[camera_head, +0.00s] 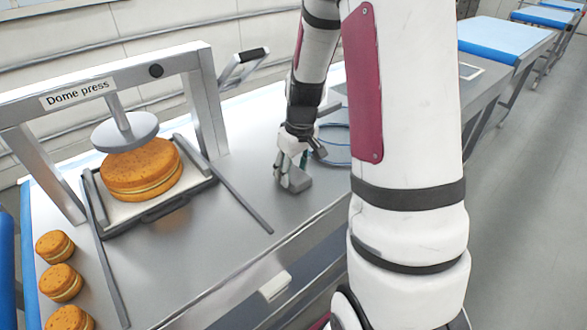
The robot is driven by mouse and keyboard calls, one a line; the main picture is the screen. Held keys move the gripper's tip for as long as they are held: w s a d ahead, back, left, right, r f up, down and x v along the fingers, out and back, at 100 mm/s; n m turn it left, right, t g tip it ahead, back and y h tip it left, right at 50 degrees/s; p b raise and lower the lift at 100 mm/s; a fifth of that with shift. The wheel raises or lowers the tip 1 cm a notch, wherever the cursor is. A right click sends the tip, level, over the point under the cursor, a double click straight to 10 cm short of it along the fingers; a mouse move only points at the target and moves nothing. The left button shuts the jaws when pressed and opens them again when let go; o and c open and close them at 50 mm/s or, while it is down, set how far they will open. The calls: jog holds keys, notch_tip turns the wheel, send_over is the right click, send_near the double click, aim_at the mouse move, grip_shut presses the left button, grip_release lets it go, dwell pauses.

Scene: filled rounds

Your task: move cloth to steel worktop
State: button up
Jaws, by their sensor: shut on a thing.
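The steel worktop (222,245) fills the left and middle of the head view. My gripper (290,178) is low over the worktop, right of the dome press. It is shut on a small grey folded thing, which I take to be the cloth (299,181). The cloth is at or just above the steel surface; I cannot tell whether it touches. The fingers hide part of it.
The dome press (205,100) stands at the left over a large filled round (140,172) on a tray. Smaller filled rounds (60,282) line the left edge. A blue-rimmed ring (335,150) lies behind my gripper. The worktop's front middle is clear.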

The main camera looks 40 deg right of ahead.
aim_at(297, 176)
jog(key=shift+f, duration=0.1)
jog(key=o, duration=1.1)
jog(key=shift+o, duration=0.2)
notch_tip(297, 176, up, 11)
jog(key=s, duration=0.2)
jog(key=s+a+r+t, duration=0.2)
jog(key=s+a+r, duration=0.4)
jog(key=a+r, duration=0.4)
jog(key=s+a+r+t, duration=0.1)
jog(key=s+a, duration=0.7)
jog(key=s, duration=0.2)
jog(key=shift+r+t, duration=0.2)
jog(key=shift+t, duration=0.1)
